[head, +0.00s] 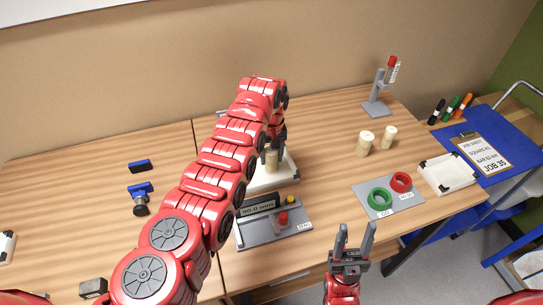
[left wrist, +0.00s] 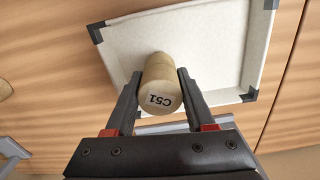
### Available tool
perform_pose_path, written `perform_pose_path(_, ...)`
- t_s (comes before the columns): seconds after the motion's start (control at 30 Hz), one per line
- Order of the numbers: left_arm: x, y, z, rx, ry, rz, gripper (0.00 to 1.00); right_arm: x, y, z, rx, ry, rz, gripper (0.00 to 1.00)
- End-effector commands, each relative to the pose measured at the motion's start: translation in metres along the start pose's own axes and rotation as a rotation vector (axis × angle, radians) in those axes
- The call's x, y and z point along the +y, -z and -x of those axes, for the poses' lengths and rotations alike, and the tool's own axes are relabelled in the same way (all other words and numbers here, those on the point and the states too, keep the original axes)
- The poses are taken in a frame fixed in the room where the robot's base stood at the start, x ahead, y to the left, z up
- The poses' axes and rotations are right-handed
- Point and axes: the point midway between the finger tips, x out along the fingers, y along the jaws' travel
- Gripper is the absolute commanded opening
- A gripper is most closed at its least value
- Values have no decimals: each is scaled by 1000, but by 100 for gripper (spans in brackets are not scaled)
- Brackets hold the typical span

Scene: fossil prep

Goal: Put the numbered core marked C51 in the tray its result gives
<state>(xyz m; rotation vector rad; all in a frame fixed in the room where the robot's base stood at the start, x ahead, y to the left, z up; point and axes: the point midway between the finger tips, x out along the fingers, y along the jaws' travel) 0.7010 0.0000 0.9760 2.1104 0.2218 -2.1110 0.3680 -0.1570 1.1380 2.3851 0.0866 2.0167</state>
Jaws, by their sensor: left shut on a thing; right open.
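The core marked C51 (left wrist: 160,98) is a tan cylinder, its label clear in the left wrist view. My left gripper (left wrist: 158,78) is shut on it, one finger on each side. It holds the core upright over a white tray (left wrist: 215,105) with dark corners; I cannot tell whether the core touches the tray floor. In the head view the core (head: 271,160) shows beneath my left arm, and the tray (head: 286,180) is partly hidden by that arm. My right gripper (head: 355,240) is open and empty near the table's front edge. Another white tray (head: 447,174) lies at the right.
A grey gauge (head: 285,229) with a digital display stands in front of the middle tray. A grey plate (head: 405,200) bears a green ring (head: 379,198) and a red ring (head: 400,182). Two pale cores (head: 365,144) stand behind it. A job sheet (head: 483,152) lies at right.

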Motion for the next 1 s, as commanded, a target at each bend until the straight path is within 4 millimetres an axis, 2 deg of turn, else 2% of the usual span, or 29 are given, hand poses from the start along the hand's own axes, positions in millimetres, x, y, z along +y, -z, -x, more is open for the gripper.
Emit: perform_pose_path(1.0,0,0,-5,0,0,0,0,-1,-2,12,0,0,0,50)
